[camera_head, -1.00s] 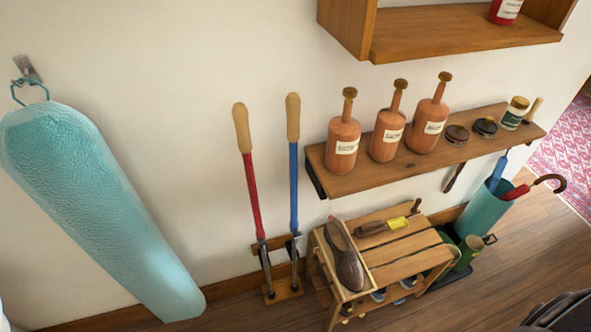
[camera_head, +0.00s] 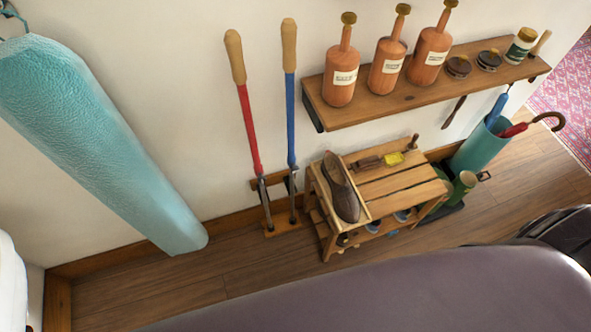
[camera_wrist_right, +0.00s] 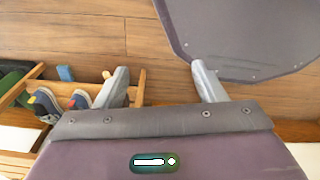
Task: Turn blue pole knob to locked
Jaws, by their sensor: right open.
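The blue pole (camera_head: 291,120) stands upright against the wall, with a wooden grip on top and a grey metal lower end. A dark collar (camera_head: 291,170) shows where blue meets metal, but it is too small to read a knob or its setting. The matching red pole (camera_head: 249,125) stands to its left. Both feet sit on a small wooden base (camera_head: 283,228). My right gripper (camera_wrist_right: 160,72) is open and empty in the right wrist view, above the floor near the shoe rack; no pole shows there. My left gripper is not in view.
The slatted shoe rack (camera_head: 395,185), with a brown shoe (camera_head: 341,188) on top, stands right of the poles. Above it, a shelf (camera_head: 400,98) holds several bottles. A teal ironing board (camera_head: 95,130) hangs left. Floor (camera_head: 190,280) before the poles is clear.

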